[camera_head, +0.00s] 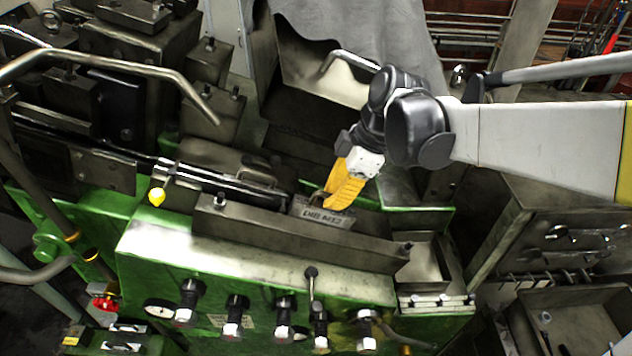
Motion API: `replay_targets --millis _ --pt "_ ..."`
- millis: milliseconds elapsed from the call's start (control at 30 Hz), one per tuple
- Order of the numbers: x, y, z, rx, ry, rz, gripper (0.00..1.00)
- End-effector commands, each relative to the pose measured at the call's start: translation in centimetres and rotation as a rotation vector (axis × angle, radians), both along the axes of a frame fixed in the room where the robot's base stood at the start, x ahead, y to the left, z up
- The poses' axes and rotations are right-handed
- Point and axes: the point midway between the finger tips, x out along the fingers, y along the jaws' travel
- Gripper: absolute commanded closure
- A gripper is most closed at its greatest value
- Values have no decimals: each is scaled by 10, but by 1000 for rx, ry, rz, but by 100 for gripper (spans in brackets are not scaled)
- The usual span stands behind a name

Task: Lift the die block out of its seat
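The die block (327,217) is a grey metal block with dark lettering on its face. It sits low in the machine, behind a long grey rail, at the middle of the head view. My gripper (331,202), with yellow fingers, points down from the upper right and its tips are at the block's top. The near finger covers part of the block. I cannot tell whether the fingers touch the block or how far apart they are. The seat under the block is hidden by the rail and the block itself.
The long grey rail (290,238) runs in front of the block. A bent metal handle (345,57) and a grey cloth (365,30) are behind my gripper. Black-and-chrome knobs (236,312) line the green front. A metal tray (424,265) is at the right.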

Motion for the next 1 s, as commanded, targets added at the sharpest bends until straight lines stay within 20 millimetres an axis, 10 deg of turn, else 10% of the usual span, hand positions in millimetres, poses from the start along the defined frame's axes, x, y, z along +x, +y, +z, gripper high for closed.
replay_targets --millis 1000 --pt "0 -10 27 2 0 0 100"
